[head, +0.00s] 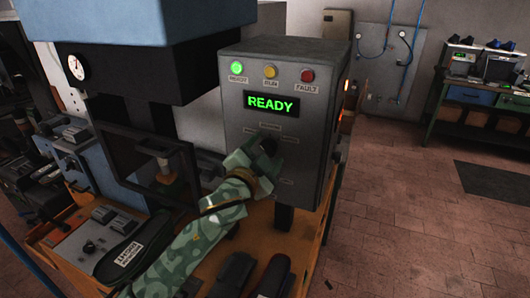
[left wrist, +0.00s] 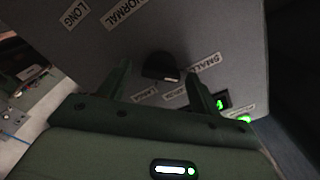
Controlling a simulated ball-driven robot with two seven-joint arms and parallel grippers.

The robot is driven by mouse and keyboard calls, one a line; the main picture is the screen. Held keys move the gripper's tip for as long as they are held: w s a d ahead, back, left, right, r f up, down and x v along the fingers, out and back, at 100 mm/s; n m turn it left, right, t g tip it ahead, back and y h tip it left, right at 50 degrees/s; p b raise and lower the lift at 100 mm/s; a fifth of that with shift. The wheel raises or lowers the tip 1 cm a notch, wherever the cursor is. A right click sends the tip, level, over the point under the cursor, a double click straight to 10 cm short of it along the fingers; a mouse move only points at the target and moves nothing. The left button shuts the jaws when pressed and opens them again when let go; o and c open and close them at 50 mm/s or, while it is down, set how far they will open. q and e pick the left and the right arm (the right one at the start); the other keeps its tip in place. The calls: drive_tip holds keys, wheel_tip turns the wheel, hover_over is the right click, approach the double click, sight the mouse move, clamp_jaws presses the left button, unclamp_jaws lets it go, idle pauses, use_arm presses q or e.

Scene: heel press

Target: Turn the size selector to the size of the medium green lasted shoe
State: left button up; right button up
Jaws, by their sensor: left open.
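The size selector is a dark knob (head: 268,146) on the front of the grey control box (head: 232,110). In the left wrist view the knob (left wrist: 160,68) lies between the two fingers of my left gripper (left wrist: 158,72). The fingers are apart, with a gap on both sides of the knob. A small pale mark shows at the knob's lower edge. A SMALL label (left wrist: 203,62) is beside the right finger, with further small labels below the knob. In the head view my left gripper (head: 264,152) partly covers the knob. I cannot pick out a green lasted shoe. My right gripper is not in view.
The box's display (head: 271,104) reads READY and its green lamp (head: 236,67) glows. The press (head: 140,90) stands to its left. Dark shoe-like objects (head: 235,272) lie on the orange bench near my forearm. Open tiled floor (head: 410,220) is at right.

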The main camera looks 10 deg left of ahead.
use_arm(q)
drive_tip(key=c, duration=1)
drive_tip(key=m+p, duration=0.3)
drive_tip(key=shift+r+m+p, duration=0.1)
drive_tip(key=shift+m+p, duration=0.2)
drive_tip(key=shift+p, duration=0.05)
drive_tip(key=m+p, duration=0.2)
drive_tip(key=m, duration=0.1)
drive_tip(key=shift+f+m+p, duration=0.25)
drive_tip(key=shift+m+p, duration=0.35)
drive_tip(key=shift+m, duration=0.5)
drive_tip(key=o, duration=1)
